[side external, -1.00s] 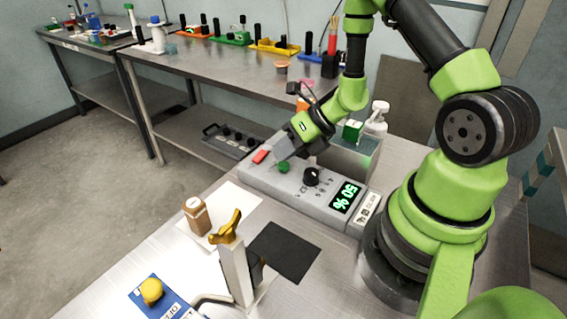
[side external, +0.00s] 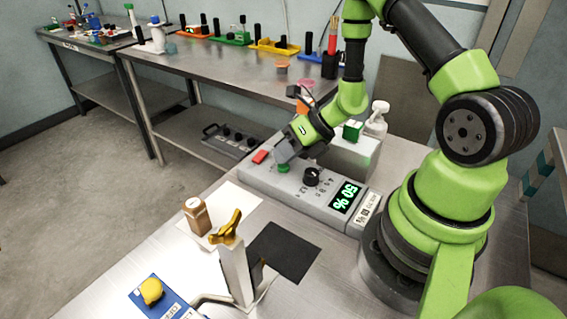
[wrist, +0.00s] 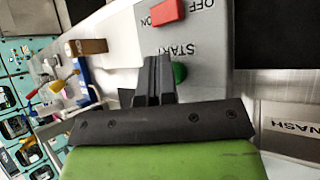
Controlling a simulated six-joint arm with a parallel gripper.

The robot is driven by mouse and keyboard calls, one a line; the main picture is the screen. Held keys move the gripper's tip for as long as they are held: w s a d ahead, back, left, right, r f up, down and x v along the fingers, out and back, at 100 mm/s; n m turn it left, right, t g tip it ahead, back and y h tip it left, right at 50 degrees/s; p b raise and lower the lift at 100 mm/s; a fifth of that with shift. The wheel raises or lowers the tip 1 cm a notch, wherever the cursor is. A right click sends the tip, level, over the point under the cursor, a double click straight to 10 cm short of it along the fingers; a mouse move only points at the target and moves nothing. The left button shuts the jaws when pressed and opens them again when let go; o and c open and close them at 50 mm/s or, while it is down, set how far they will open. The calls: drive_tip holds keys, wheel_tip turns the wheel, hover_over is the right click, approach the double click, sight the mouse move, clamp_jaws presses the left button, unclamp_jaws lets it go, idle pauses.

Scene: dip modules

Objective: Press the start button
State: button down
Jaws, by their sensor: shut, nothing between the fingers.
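The green start button (side external: 284,168) sits on the grey control box (side external: 325,208), between a red rocker switch (side external: 260,157) and a black knob (side external: 311,177). In the wrist view the green button (wrist: 179,73) shows beside the "START" label, partly hidden behind the fingers. My gripper (side external: 281,158) is shut and empty, its tips just above or at the green button in the side view. In the wrist view my gripper (wrist: 154,62) has its fingers together, next to the button. I cannot tell whether the tips touch it.
The box display (side external: 346,197) reads 50 %. A brown bottle (side external: 196,214), a yellow-handled lever (side external: 229,232) and a blue base with a yellow knob (side external: 152,291) stand in front. A white spray bottle (side external: 377,117) stands behind the box.

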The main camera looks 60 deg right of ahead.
idle(0.3)
drive_tip(key=shift+r, duration=0.85)
drive_tip(key=shift+r, duration=2.5)
